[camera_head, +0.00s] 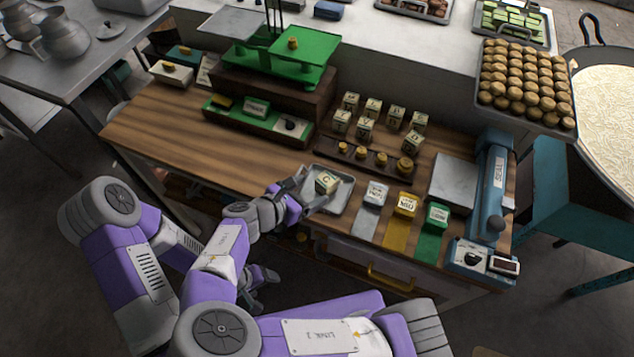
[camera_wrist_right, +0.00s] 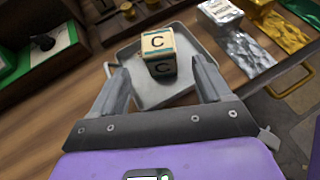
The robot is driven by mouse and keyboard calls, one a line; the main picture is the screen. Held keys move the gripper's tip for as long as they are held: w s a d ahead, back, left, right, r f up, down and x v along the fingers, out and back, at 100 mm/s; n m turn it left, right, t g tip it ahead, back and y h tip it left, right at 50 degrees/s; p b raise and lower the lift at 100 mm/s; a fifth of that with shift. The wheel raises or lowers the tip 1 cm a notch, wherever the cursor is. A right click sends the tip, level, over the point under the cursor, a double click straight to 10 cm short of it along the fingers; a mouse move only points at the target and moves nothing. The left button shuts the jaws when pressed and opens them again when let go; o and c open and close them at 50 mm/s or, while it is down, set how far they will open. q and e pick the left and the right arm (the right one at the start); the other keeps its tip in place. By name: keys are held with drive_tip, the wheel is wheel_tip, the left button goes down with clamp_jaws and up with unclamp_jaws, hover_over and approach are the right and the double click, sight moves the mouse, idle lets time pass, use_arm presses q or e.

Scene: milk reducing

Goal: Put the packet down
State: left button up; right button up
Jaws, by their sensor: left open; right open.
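The packet, a small cream box with a dark band and the letter C (camera_head: 326,183), sits upright on a shallow grey metal tray (camera_head: 342,201) at the counter's front. It also shows in the right wrist view (camera_wrist_right: 157,43), resting on the tray (camera_wrist_right: 150,97). My right gripper (camera_head: 309,190) is open at the tray, its fingers (camera_wrist_right: 157,72) apart with the packet at or just beyond their tips; I see no finger touching it. My left gripper (camera_head: 265,278) is open and empty, low in front of the counter, partly hidden by my arm.
Silver, gold and green packets stand on matching strips (camera_head: 397,222) right of the tray. Behind are a weight rack (camera_head: 375,158) and several lettered boxes (camera_head: 367,118). A green balance (camera_head: 295,50) stands at the back, a blue machine (camera_head: 488,190) at right. The counter's left (camera_head: 165,125) is clear.

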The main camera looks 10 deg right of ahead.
use_arm(q)
drive_tip(key=r+p, duration=0.1)
drive_tip(key=s+r+p, duration=0.1)
drive_tip(key=r, duration=0.1)
drive_tip(key=shift+s+a, duration=0.2)
use_arm(e)
drive_tip(key=v, duration=0.4)
drive_tip(key=shift+s+a+r, duration=0.1)
drive_tip(key=shift+s, duration=0.05)
